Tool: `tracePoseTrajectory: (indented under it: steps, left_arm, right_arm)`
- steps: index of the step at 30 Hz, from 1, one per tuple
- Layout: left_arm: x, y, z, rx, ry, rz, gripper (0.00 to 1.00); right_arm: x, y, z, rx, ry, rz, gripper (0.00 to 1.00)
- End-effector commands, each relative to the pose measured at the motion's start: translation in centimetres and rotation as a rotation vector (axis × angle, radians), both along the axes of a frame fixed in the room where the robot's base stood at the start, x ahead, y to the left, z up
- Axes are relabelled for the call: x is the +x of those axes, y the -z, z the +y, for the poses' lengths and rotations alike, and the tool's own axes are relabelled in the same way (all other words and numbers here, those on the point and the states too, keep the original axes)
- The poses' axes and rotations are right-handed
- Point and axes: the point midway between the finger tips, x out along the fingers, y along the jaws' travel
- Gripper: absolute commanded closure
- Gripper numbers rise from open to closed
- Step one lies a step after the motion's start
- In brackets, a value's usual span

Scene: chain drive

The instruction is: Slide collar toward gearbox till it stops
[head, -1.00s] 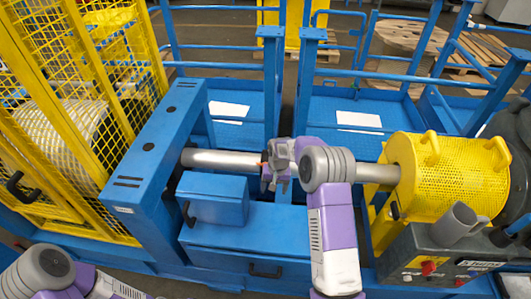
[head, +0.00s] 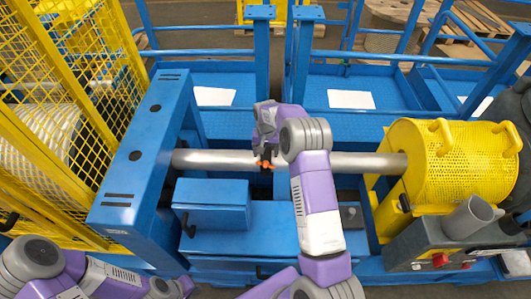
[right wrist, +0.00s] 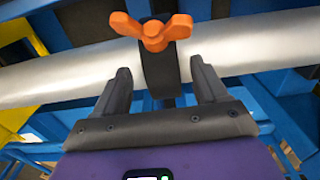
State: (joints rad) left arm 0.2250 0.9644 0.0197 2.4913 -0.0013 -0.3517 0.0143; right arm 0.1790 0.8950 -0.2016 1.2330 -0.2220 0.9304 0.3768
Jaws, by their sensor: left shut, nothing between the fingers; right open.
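The collar (head: 267,152) is a narrow black ring around the silver shaft (head: 215,160), with an orange wing screw. In the right wrist view the collar (right wrist: 158,72) stands between the fingertips of my right gripper (right wrist: 162,88), with the orange wing screw (right wrist: 153,33) beyond them. The fingers are open, with a gap on each side of the ring. In the head view my right gripper (head: 266,143) is at the collar, partly hiding it. I cannot tell which housing is the gearbox. My left gripper is out of view; only its arm shows at lower left.
A blue frame (head: 150,140) stands at the shaft's left end and a yellow perforated guard (head: 465,160) at its right end. A blue box (head: 215,203) sits below the shaft. The bare shaft is free on both sides of the collar.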

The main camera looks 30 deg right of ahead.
Motion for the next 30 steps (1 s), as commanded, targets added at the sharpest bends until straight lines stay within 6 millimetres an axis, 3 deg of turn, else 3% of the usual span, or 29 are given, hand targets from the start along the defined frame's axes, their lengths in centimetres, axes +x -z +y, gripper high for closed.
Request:
tracePoseTrajectory:
  steps: [4,12,26,30]
  left_arm:
    - [0.03,0.07,0.00,0.000,0.000,-0.001,1.00]
    - [0.04,0.06,0.00,0.000,0.000,-0.001,1.00]
    - [0.04,0.07,-0.01,0.000,0.000,-0.001,1.00]
    - [0.04,0.07,0.00,0.000,0.000,-0.001,1.00]
  right_arm:
    - [-0.01,1.09,-0.02,0.000,0.000,0.000,0.28]
    - [0.01,1.21,-0.03,0.000,0.000,-0.001,0.28]
    - [0.00,1.17,-0.02,-0.001,0.000,-0.001,0.97]
    - [-0.04,1.17,-0.10,-0.001,0.000,-0.001,1.00]
